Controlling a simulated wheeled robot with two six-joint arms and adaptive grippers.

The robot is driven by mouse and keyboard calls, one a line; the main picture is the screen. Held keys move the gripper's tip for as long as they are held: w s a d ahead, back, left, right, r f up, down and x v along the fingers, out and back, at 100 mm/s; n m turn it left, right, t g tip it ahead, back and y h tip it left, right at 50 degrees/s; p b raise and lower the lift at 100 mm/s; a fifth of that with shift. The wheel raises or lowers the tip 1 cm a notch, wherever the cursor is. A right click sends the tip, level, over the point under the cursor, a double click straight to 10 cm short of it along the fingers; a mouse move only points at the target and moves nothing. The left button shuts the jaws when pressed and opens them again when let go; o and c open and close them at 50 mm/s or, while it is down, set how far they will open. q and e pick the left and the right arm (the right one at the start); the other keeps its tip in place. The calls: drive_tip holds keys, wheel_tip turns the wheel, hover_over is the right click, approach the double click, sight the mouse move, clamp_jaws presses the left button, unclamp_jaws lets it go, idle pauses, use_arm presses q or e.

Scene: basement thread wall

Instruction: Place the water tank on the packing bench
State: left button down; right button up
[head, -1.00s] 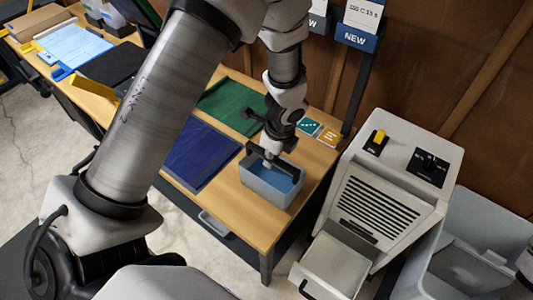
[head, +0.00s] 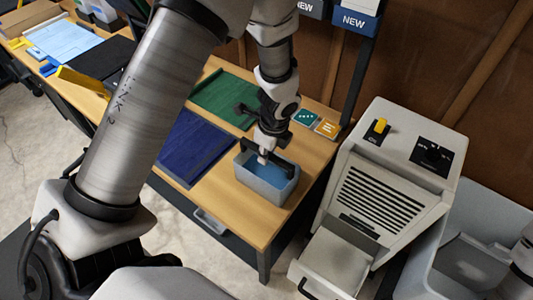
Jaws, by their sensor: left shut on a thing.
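The water tank (head: 264,186) is a grey open box with blue water inside and a dark handle across its top. It is over the front right part of the wooden packing bench (head: 240,218), upright or nearly so. I cannot tell whether its base touches the bench top. My left gripper (head: 263,155) reaches down from above and is shut on the tank's handle. The fingertips are small and partly hidden by the handle. My right gripper is not in view.
A blue mat (head: 196,148) lies left of the tank and a green mat (head: 222,98) behind it. Teal and orange cards (head: 326,128) lie at the back right. A beige dehumidifier (head: 385,200) with an open front drawer (head: 335,268) stands right of the bench, beside a grey bin (head: 492,215).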

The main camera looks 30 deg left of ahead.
use_arm(q)
drive_tip(key=c, duration=1.1)
unclamp_jaws()
drive_tip(key=shift+d, duration=0.1)
drive_tip(key=r, duration=0.4)
drive_tip(key=d+r, duration=0.1)
drive_tip(key=r, duration=0.3)
drive_tip(key=r+p, duration=0.1)
drive_tip(key=r, duration=0.3)
drive_tip(key=shift+s+d, duration=0.1)
drive_tip(key=shift+d, duration=0.25)
